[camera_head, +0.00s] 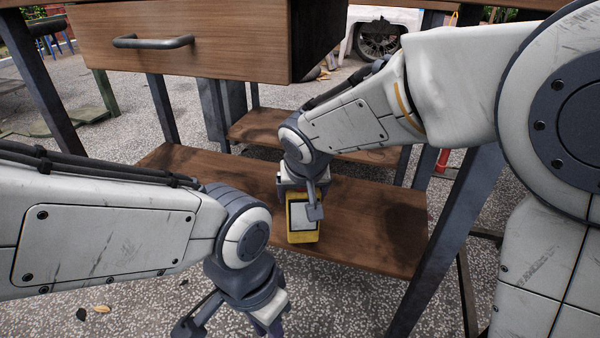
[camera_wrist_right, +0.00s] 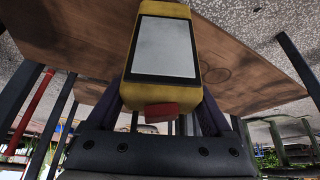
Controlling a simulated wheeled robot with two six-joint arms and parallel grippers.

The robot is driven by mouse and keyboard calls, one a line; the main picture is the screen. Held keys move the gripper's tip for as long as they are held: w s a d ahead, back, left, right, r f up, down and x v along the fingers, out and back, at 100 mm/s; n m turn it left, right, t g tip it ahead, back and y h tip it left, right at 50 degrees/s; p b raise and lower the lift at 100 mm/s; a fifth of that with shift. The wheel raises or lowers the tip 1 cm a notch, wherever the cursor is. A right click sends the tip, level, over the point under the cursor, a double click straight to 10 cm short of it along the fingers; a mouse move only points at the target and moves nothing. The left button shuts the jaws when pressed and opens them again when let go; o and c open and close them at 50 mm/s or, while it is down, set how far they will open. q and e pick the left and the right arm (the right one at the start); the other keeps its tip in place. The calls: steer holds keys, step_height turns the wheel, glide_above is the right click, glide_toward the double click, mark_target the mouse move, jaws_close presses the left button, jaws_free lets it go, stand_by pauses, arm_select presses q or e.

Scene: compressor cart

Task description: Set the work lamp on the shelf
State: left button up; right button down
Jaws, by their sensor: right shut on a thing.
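The work lamp (camera_head: 303,221) is yellow with a pale rectangular panel in a dark frame. My right gripper (camera_head: 303,203) is shut on it, and in the head view it appears over the front part of the brown wooden lower shelf (camera_head: 375,225). In the right wrist view the lamp (camera_wrist_right: 165,48) shows its panel and a red part, held between the fingers, with the shelf (camera_wrist_right: 80,35) behind it. I cannot tell whether its base touches the shelf. My left gripper (camera_head: 236,328) is open and empty in front of the shelf, partly cut off by the frame.
A wooden drawer (camera_head: 185,42) with a dark handle (camera_head: 153,42) overhangs the shelf. Dark metal legs (camera_head: 450,235) stand at the cart's sides. Another wooden shelf (camera_head: 262,122) lies further back. The shelf around the lamp is clear.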

steer(key=w+f+b, duration=0.1)
steer(key=w+b, duration=0.2)
steer(key=w, duration=0.3)
steer(key=shift+w+a+f+b, duration=0.15)
steer(key=shift+w+a+b, duration=0.1)
steer(key=shift+w+b, duration=0.15)
steer(key=shift+f, duration=0.1)
steer(key=shift+f, duration=0.5)
jaws_free()
